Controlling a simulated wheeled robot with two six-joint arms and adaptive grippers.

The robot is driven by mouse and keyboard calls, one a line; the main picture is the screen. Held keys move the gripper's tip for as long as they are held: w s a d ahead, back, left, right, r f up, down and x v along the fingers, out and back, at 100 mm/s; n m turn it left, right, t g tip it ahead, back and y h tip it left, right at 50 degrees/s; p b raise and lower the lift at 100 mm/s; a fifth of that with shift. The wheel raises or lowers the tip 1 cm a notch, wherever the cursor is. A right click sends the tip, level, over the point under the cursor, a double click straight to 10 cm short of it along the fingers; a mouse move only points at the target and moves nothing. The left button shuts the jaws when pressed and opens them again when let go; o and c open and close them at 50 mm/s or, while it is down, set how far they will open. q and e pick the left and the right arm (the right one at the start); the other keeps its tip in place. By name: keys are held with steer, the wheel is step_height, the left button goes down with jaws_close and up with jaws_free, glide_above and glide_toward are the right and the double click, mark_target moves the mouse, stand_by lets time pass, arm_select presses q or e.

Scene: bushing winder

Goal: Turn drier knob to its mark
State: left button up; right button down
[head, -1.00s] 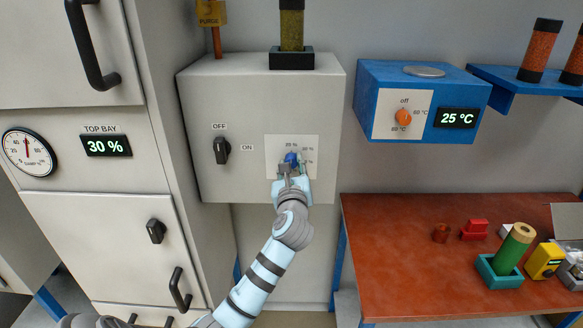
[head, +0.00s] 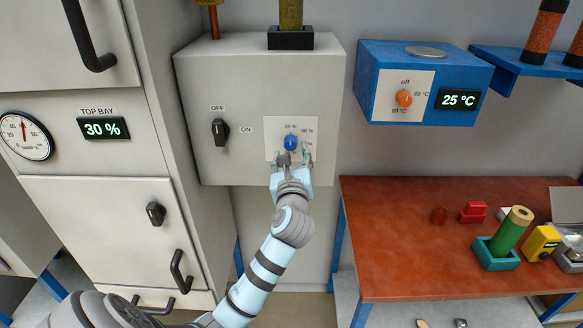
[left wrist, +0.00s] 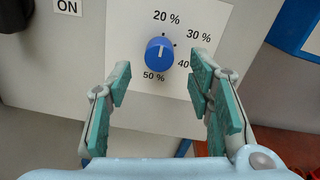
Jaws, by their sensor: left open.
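The blue drier knob (head: 291,142) sits on a white label plate (head: 269,145) on the front of the grey drier box (head: 255,90). In the left wrist view the knob (left wrist: 159,54) has a white pointer line toward its top, near the 20 % label; 30 %, 40 and 50 % labels run around its right side and below. My left gripper (head: 291,158) is open just below and in front of the knob. In the left wrist view its teal-padded fingers (left wrist: 161,72) stand apart on either side, not touching the knob. My right gripper is not in view.
A black OFF/ON switch (head: 220,132) is left of the knob. A blue heater box (head: 425,58) with an orange knob (head: 404,98) and 25 °C display is at right. A red-brown table (head: 400,260) holds several items. A cabinet (head: 105,230) with handles stands left.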

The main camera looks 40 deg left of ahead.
arm_select(q)
steer(key=v, duration=0.8)
steer(key=shift+s+d, duration=0.15)
steer(key=shift+s, duration=0.1)
